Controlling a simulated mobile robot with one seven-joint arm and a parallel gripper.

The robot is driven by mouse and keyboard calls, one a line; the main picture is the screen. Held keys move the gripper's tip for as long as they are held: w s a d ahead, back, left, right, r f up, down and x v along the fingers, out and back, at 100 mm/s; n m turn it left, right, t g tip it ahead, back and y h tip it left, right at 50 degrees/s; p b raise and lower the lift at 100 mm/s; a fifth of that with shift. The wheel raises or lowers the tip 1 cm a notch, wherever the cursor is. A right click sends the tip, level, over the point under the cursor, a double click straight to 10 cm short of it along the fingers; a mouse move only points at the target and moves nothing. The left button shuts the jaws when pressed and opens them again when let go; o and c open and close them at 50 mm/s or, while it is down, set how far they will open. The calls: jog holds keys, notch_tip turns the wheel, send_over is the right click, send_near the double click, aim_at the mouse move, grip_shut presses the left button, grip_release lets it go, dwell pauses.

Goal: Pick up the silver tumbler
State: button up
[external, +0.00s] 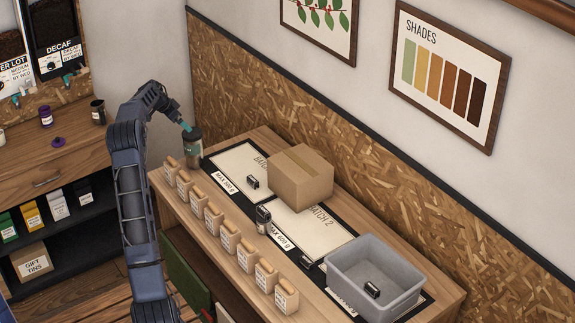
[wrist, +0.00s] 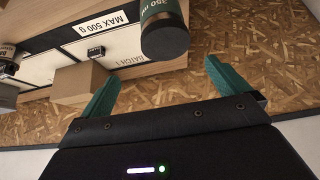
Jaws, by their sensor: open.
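A tumbler-shaped container (external: 194,150) with a dark end and a green band stands at the far left end of the wooden counter. In the wrist view the same container (wrist: 165,38) shows a dark round end and a green band reading 350; the rest is cut off by the top edge. I cannot clearly tell a silver body. My gripper (external: 187,127) is just above it, fingers partly hidden. In the wrist view my gripper (wrist: 165,88) has its teal fingers wide apart, empty, with the container beyond the gap between them. A second small dark-and-silver container (external: 263,219) stands mid-counter.
Several small tan bags (external: 214,220) line the counter's front edge. A cardboard box (external: 301,182) stands over the batch mats, with a grey bin (external: 345,288) at the right end. Small black blocks lie about. The chipboard wall (external: 300,110) rises close behind.

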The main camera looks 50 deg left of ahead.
aim_at(191, 133)
jog(key=x, duration=0.7)
jog(key=a+x, duration=0.1)
jog(key=x, duration=0.3)
jog(key=shift+s+f, duration=0.15)
jog(key=shift+s, duration=0.05)
jog(key=shift+c, duration=0.4)
jog(key=c, duration=1.4)
